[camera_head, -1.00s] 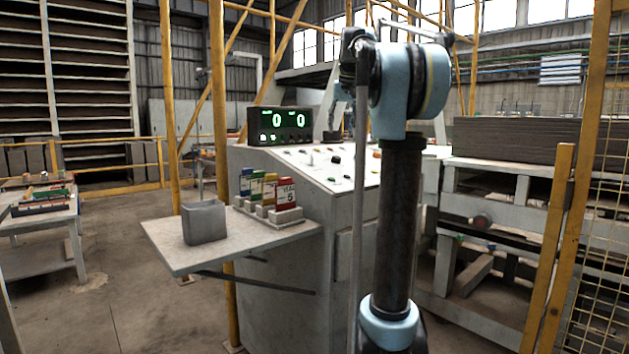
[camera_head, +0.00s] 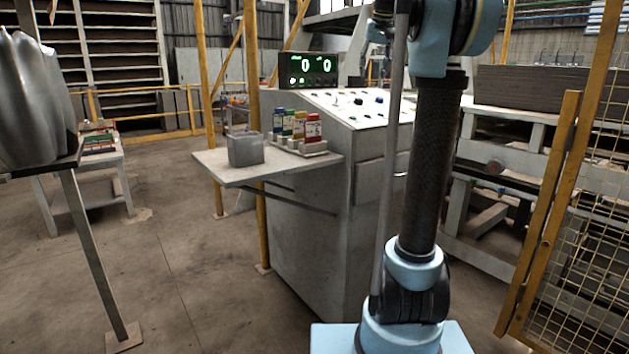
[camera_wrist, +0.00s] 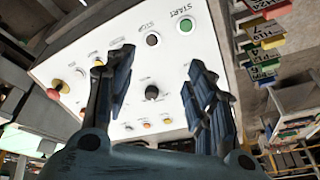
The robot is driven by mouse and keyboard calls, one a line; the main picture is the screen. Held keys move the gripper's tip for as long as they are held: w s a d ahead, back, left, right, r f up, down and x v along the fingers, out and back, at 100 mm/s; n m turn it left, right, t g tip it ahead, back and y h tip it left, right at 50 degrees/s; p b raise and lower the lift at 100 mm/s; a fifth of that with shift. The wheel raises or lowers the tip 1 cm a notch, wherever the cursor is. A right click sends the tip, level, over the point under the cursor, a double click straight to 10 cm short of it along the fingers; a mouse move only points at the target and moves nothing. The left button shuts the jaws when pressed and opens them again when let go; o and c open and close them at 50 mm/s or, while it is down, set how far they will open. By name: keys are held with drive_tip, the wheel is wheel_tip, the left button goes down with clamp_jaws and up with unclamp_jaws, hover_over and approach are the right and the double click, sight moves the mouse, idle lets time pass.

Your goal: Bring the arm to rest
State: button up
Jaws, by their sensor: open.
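My gripper (camera_wrist: 160,95) shows in the wrist view with its two dark fingers spread apart and nothing between them. I cannot tell the gap between fingers and panel. In the head view my arm stands upright in front of the console (camera_head: 310,220), and its upper end runs out of the top of the picture. My gripper is not clearly seen there.
A side shelf (camera_head: 215,170) on the console holds a grey box (camera_head: 245,149) and several coloured cards (camera_head: 300,126). A yellow mesh fence (camera_head: 575,240) stands at right. A metal stand (camera_head: 90,250) with a silvery object (camera_head: 30,100) is at left. Floor between is clear.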

drive_tip(key=s+f, duration=1.3)
drive_tip(key=f, duration=0.3)
drive_tip(key=s+f+g, duration=0.1)
drive_tip(key=s+f, duration=1.1)
drive_tip(key=f, duration=0.4)
drive_tip(key=s+a+f+n, duration=0.1)
drive_tip(key=s+f, duration=1.2)
drive_tip(key=f, duration=0.3)
drive_tip(key=shift+s+f+g+h, duration=0.2)
drive_tip(key=shift+s+g+h, duration=0.15)
drive_tip(key=shift+g+h, duration=0.05)
drive_tip(key=shift+w+f, duration=0.2)
drive_tip(key=shift+w, duration=0.25)
